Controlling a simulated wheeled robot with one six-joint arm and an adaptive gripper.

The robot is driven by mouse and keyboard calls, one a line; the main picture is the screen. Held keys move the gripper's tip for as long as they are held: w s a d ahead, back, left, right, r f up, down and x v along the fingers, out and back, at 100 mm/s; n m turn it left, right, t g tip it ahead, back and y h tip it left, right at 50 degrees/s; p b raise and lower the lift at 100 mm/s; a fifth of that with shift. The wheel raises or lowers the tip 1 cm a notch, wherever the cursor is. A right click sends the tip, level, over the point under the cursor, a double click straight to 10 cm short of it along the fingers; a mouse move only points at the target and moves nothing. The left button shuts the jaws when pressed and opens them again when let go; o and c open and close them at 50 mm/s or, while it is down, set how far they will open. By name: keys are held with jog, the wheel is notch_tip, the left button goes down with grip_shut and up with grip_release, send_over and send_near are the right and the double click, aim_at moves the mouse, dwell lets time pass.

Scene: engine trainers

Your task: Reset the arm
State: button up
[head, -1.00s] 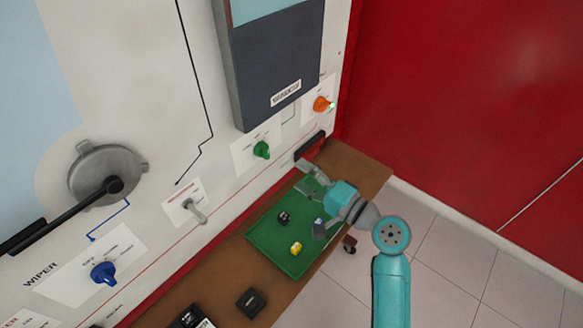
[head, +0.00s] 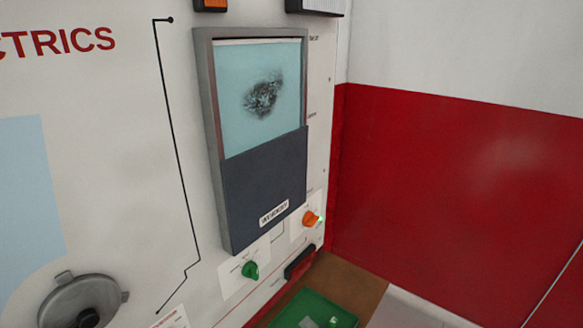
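My arm and gripper do not show in the head view. The green tray (head: 292,306) shows only in part at the bottom edge, on a brown shelf (head: 350,284). Small pale and green shapes lie at the tray's cut-off lower edge, too little shown to name.
A white panel carries a framed window with a dark lower cover (head: 262,185), a green knob (head: 250,270), an orange knob (head: 311,218) and a round grey fitting (head: 75,300). A red and white wall (head: 450,190) closes the right side.

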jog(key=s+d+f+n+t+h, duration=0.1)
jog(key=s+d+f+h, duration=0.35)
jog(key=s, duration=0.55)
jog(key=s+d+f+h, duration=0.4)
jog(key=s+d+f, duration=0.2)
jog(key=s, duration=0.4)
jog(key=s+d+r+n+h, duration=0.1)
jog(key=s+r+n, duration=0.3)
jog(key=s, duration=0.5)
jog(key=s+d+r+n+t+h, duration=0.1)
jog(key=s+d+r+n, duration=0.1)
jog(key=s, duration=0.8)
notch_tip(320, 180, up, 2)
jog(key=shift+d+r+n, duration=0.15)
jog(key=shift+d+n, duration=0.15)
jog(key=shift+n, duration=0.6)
